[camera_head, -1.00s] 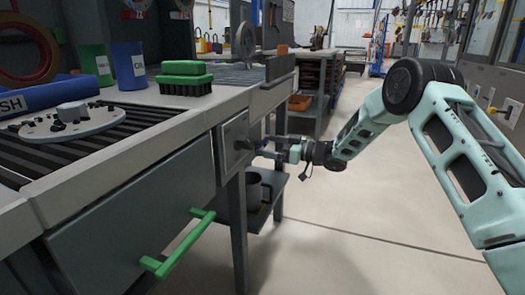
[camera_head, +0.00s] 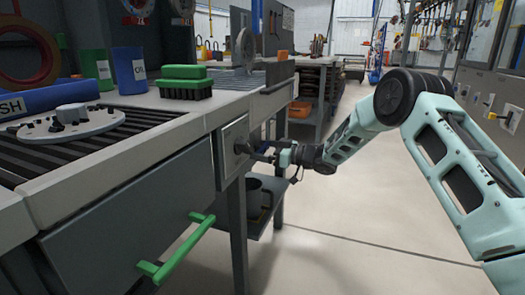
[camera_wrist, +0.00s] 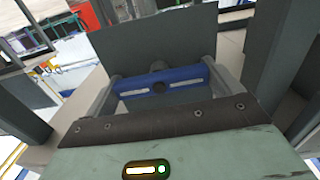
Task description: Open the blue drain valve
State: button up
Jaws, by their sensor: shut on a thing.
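The blue drain valve handle (camera_wrist: 150,83) is a short blue bar with pale markings and a dark centre, in the wrist view. It lies crosswise between the two grey fingers of my gripper (camera_wrist: 160,85), which is shut on it. A dark round stem shows behind the bar, in front of a grey plate. In the head view my gripper (camera_head: 262,152) reaches the grey valve panel (camera_head: 233,135) on the front of the bench. There the fingers largely hide the blue handle.
The workbench (camera_head: 140,155) carries a white disc (camera_head: 60,125), blue and green cans, and a green brush (camera_head: 184,80). A green drawer handle (camera_head: 178,250) sticks out at the front. A lower shelf (camera_head: 262,222) holds a dark container.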

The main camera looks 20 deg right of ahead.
jog(key=shift+n, duration=0.3)
jog(key=n, duration=0.5)
jog(key=shift+s, duration=0.1)
jog(key=n+b, duration=0.1)
jog(key=n, duration=0.4)
jog(key=shift+f, duration=0.2)
jog(key=n+b, duration=0.2)
jog(key=n, duration=0.2)
jog(key=shift+f+n, duration=0.1)
jog(key=shift+n, duration=0.2)
jog(key=shift+n+b, duration=0.65)
jog(key=shift+n, duration=0.55)
jog(key=o, duration=0.7)
jog(key=shift+s+d, duration=0.1)
